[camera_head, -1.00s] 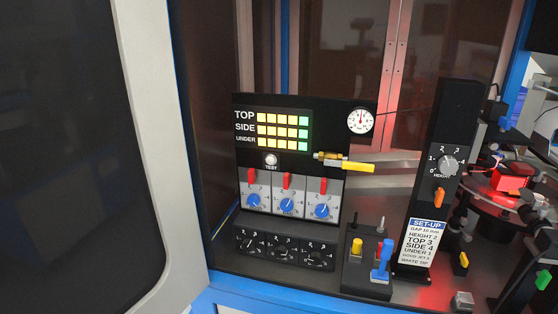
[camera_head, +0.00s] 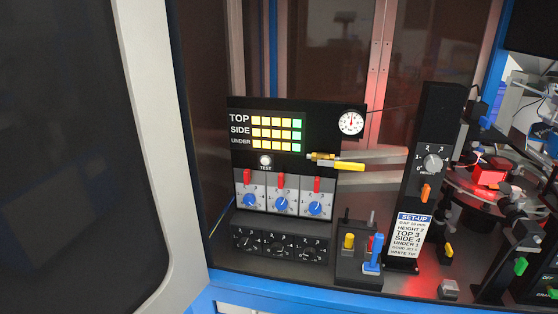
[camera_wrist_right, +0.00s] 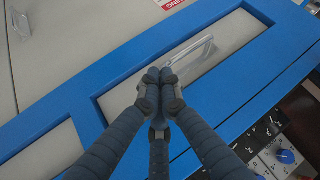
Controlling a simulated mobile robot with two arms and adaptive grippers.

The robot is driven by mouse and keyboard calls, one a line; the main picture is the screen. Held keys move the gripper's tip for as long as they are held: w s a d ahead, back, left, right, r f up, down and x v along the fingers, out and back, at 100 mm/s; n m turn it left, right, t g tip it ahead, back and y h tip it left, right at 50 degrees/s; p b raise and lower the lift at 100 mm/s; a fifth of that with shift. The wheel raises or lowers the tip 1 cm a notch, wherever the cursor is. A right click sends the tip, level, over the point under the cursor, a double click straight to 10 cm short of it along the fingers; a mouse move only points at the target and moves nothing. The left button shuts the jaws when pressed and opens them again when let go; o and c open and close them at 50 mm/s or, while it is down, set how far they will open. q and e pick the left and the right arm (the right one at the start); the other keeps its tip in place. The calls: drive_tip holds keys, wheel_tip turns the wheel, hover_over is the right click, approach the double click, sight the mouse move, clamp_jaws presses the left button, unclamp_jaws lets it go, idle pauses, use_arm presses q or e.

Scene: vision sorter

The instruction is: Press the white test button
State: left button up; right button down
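The white test button (camera_head: 265,160) is a small round knob on the black panel (camera_head: 350,210), above the label TEST and under the lit indicator rows. Nothing covers it in the head view. My right gripper (camera_wrist_right: 159,76) shows in the right wrist view with its fingertips together and nothing between them. It is over the blue frame (camera_wrist_right: 120,88) and a clear handle (camera_wrist_right: 192,58). Neither gripper shows in the head view. The button is not visible in the right wrist view.
A yellow-handled valve (camera_head: 347,166) sticks out right of the button. Red switches and blue knobs (camera_head: 281,204) sit below it. A black post (camera_head: 436,150) and a blue lever (camera_head: 373,252) stand to the right. A large dark door (camera_head: 75,150) fills the left.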

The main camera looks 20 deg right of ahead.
sight(265, 161)
drive_tip(key=r, duration=0.4)
drive_tip(key=w+r+m+t, duration=0.1)
drive_tip(key=r, duration=0.3)
drive_tip(key=r+m+t, duration=0.1)
drive_tip(key=r, duration=0.4)
drive_tip(key=shift+w, duration=0.2)
drive_tip(key=w+a+r+m+t+y, duration=0.2)
drive_tip(key=w+r, duration=0.4)
drive_tip(key=r, duration=0.6)
drive_tip(key=w+a+r+m+t+y, duration=0.1)
drive_tip(key=w+r+m+t, duration=0.4)
drive_tip(key=r, duration=0.7)
drive_tip(key=shift+w+a+r+m+t+y, duration=0.35)
drive_tip(key=shift+w+a+t, duration=0.25)
drive_tip(key=shift+w+t, duration=0.6)
drive_tip(key=shift+w, duration=0.1)
drive_tip(key=w+d, duration=0.5)
drive_tip(key=w, duration=0.2)
drive_tip(key=shift+w, duration=0.15)
